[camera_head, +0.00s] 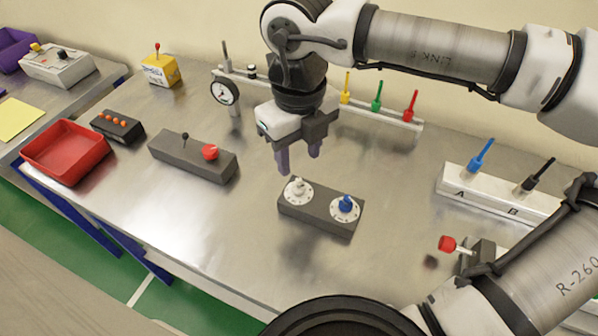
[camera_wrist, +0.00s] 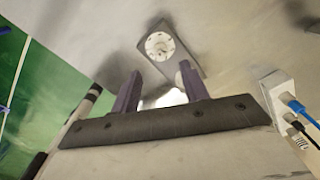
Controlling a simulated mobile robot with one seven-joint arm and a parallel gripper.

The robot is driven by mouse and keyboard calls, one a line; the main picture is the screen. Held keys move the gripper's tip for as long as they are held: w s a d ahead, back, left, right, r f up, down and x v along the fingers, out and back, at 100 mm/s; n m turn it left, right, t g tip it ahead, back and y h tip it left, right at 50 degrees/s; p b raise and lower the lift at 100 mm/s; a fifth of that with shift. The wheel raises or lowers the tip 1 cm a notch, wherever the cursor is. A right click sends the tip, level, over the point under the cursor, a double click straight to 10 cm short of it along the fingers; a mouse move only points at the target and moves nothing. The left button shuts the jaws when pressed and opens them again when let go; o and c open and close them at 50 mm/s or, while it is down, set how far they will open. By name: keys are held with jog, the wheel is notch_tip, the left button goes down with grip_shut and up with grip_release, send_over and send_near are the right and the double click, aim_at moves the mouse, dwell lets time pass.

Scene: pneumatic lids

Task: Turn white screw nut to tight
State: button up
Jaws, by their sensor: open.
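A dark grey block (camera_head: 318,218) lies on the metal table in the head view. It carries two white dials, with the white screw nut (camera_head: 297,187) on the left one and a blue nut (camera_head: 346,203) on the right one. My gripper (camera_head: 298,163) is open and empty, pointing down above and behind the white nut, apart from it. In the wrist view, the white nut's dial (camera_wrist: 160,45) lies beyond the fingertips of my gripper (camera_wrist: 160,70), roughly centred between them. The blue nut is not clearly seen there; my right finger covers part of the block.
A grey box with a red button (camera_head: 209,152) stands to the left. A dial gauge (camera_head: 225,92) and a rack of coloured levers (camera_head: 377,105) stand behind. A white A/B lever block (camera_head: 500,195) is at right. The table in front of the block is clear.

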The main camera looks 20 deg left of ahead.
aim_at(298, 179)
notch_tip(298, 179, down, 7)
jog(key=shift+f+p, duration=0.1)
jog(key=shift+p, duration=0.25)
grip_shut()
